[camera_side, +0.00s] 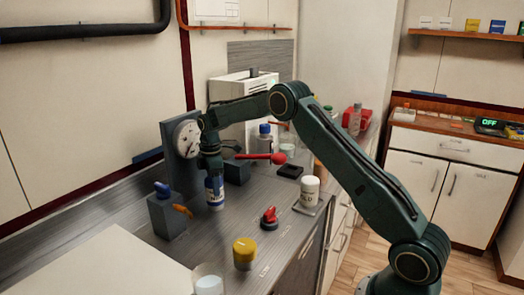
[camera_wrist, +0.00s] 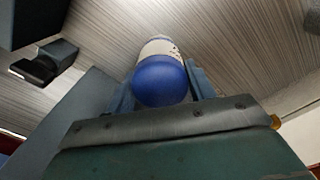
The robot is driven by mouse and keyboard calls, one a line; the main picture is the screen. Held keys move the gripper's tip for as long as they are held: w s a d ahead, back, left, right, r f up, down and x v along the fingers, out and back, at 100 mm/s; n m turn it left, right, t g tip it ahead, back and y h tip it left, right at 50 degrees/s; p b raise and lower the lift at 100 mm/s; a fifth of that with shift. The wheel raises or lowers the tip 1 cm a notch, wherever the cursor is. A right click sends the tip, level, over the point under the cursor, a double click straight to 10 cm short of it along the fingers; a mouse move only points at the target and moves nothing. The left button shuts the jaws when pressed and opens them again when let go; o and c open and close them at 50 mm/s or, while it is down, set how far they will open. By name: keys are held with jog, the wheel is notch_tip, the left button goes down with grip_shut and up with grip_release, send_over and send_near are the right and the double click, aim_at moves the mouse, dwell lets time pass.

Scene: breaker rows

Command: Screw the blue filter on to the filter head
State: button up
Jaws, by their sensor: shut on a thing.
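The blue filter (camera_side: 215,193) is a small upright cylinder with a white label band. It also shows in the wrist view (camera_wrist: 160,82), with its rounded blue end towards the camera. My gripper (camera_side: 213,178) points down and is shut on the filter, with a finger on either side of it. I cannot tell whether the filter's lower end touches the counter. I cannot tell for sure which fixture is the filter head; a grey block (camera_side: 167,217) with a blue top and an orange lever stands to the left of the filter.
A panel with a round gauge (camera_side: 187,138) stands behind my gripper. A dark block (camera_side: 237,172) with a red-ended lever (camera_side: 278,158) is to the right.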

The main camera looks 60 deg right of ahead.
jog(key=m, duration=0.5)
jog(key=shift+m, duration=2.5)
jog(key=o, duration=0.8)
jog(key=shift+o, duration=0.2)
